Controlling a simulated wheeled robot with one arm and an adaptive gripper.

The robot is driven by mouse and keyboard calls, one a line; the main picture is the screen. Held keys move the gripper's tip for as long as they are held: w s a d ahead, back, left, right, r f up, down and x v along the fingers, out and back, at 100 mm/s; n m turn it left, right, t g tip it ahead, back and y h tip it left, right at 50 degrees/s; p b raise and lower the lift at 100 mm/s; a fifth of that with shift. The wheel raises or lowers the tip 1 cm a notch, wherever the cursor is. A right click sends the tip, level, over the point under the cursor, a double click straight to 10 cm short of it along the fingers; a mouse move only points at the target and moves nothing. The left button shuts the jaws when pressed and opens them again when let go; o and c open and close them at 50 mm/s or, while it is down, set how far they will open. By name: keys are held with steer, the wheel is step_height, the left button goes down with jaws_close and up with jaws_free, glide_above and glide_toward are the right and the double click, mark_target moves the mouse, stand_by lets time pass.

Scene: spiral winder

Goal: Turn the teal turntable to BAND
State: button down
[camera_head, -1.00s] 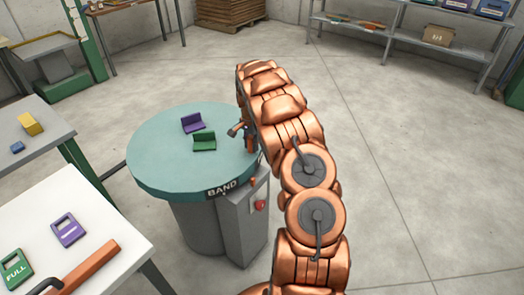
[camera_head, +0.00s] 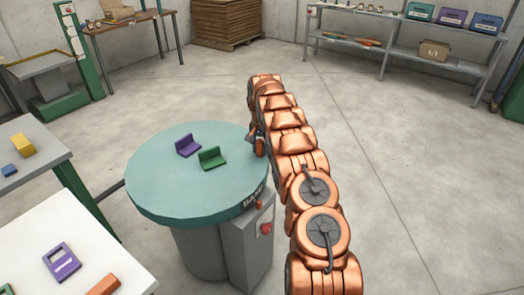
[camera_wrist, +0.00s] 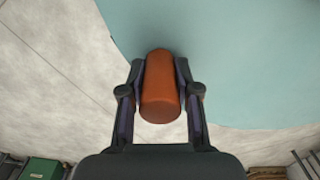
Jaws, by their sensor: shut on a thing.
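The teal turntable (camera_head: 165,188) stands on a grey round base. Its dark BAND label (camera_head: 252,199) is on the front right rim, just above a small orange marker (camera_head: 260,204) on the grey box below. My gripper (camera_head: 258,143) is at the right edge of the turntable, partly hidden by my arm. In the wrist view my gripper (camera_wrist: 160,95) is shut on an orange handle (camera_wrist: 160,92) at the edge of the teal top (camera_wrist: 225,60). A purple bracket (camera_head: 187,146) and a green bracket (camera_head: 212,158) sit on the turntable.
A red button (camera_head: 266,229) is on the grey box (camera_head: 245,240) under the rim. A white table (camera_head: 60,235) stands at the front left and a grey table (camera_head: 25,165) behind it. A shelf (camera_head: 400,52) stands at the back. The floor to the right is clear.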

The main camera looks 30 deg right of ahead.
steer(key=shift+w+d, duration=0.2)
steer(key=shift+w, duration=0.05)
steer(key=shift+w+r, duration=0.1)
steer(key=c, duration=0.8)
jaws_free()
steer(key=shift+c, duration=0.2)
steer(key=shift+a, duration=0.1)
steer(key=shift+r, duration=3.7)
